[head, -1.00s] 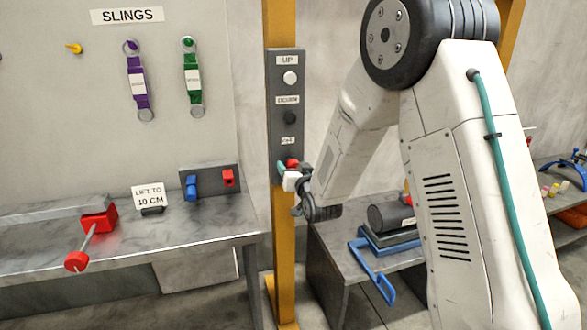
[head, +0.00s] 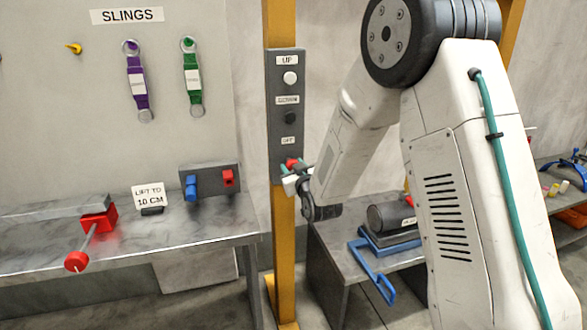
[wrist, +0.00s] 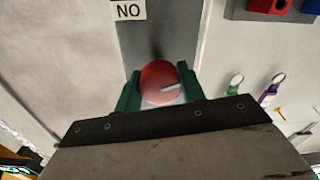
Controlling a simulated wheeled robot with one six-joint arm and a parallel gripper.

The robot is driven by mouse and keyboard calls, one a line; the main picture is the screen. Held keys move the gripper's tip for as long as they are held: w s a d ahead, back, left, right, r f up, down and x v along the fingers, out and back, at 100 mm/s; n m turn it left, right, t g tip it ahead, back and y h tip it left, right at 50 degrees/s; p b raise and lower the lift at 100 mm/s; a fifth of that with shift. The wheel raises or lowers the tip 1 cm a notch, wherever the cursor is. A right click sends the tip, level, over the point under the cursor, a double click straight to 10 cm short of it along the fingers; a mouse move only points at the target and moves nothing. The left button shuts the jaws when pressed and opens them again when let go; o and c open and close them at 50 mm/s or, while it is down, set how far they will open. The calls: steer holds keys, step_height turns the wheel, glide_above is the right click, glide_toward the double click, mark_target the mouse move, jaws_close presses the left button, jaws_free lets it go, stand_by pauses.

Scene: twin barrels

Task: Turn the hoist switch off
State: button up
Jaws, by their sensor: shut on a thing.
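The hoist switch is a red round knob (head: 291,163) low on the grey control panel (head: 287,140) on the yellow post. In the wrist view the red knob (wrist: 157,92) sits between the two green fingers of my gripper (wrist: 161,80), which is shut on it. A white pointer line on the knob points right and slightly up there. A label reading "NO" is above the knob in that view, probably an upside-down "ON". In the head view my gripper (head: 296,174) partly covers the knob, and an "OFF" label (head: 288,140) is above it.
The panel also carries a white button (head: 290,78) under "UP" and a dark button (head: 291,118). A bench (head: 110,240) with a red-ended rod stands left of the post (head: 284,255). A dark cylinder (head: 390,217) and blue frame lie on a low stand at right.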

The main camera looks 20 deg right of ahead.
steer(key=n, duration=1.3)
steer(key=shift+a+h, duration=0.1)
steer(key=shift+h, duration=0.2)
steer(key=shift+n, duration=0.3)
steer(key=o, duration=1)
steer(key=shift+c, duration=0.2)
steer(key=s, duration=0.8)
steer(key=shift+w+r, duration=0.1)
